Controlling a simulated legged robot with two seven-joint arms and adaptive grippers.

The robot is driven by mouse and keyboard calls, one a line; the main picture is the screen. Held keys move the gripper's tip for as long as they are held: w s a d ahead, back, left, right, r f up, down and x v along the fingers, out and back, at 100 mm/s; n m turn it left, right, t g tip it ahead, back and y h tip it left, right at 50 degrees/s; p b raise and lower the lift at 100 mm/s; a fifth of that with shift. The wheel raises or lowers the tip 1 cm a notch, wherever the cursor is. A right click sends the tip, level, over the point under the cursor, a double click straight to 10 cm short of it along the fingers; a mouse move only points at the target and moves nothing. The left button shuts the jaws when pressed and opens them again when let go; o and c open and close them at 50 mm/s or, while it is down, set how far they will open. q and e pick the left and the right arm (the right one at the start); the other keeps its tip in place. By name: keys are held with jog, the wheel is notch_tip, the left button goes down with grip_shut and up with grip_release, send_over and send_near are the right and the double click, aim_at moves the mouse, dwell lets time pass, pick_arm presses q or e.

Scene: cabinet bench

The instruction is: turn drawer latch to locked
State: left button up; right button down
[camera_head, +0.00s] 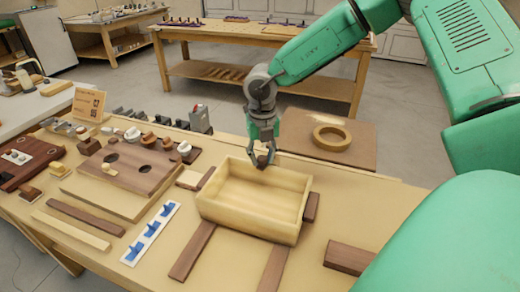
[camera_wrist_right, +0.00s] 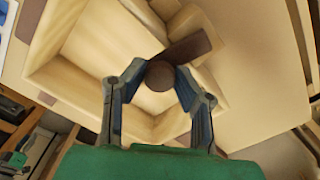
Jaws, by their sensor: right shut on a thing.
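The drawer (camera_head: 250,228) is a pale wooden open-topped box on the bench, empty inside as far as I see. The latch (camera_head: 262,163) is small and dark brown, at the drawer's far wall, mostly hidden by the fingers. In the right wrist view its round knob (camera_wrist_right: 160,74) sits between the fingertips, and a dark bar (camera_wrist_right: 192,47) reaches from it to the upper right. My right gripper (camera_head: 263,156) comes down from above and is shut on the latch. The right wrist view shows the gripper (camera_wrist_right: 160,85) with a finger on each side of the knob. My left gripper is not in view.
Dark wooden strips (camera_head: 192,252) lie around the drawer. A strip with blue clips (camera_head: 151,233) and a board with round holes (camera_head: 128,168) are to its left. A brown board with a wooden ring (camera_head: 331,137) is behind right. A dark block (camera_head: 348,257) lies front right.

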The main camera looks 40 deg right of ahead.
aim_at(266, 158)
jog(key=shift+s+d+r+n+p, duration=0.1)
jog(key=shift+s+r+n+p, duration=0.2)
jog(key=shift+n+p, duration=0.65)
pick_arm(q)
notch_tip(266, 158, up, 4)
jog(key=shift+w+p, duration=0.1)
jog(key=shift+p, duration=0.4)
pick_arm(e)
jog(key=shift+s+d+f+n, duration=0.1)
jog(key=shift+f+n, duration=0.15)
jog(key=c, duration=1.3)
grip_release()
jog(key=shift+o, duration=0.2)
jog(key=shift+r, duration=0.4)
notch_tip(266, 158, up, 11)
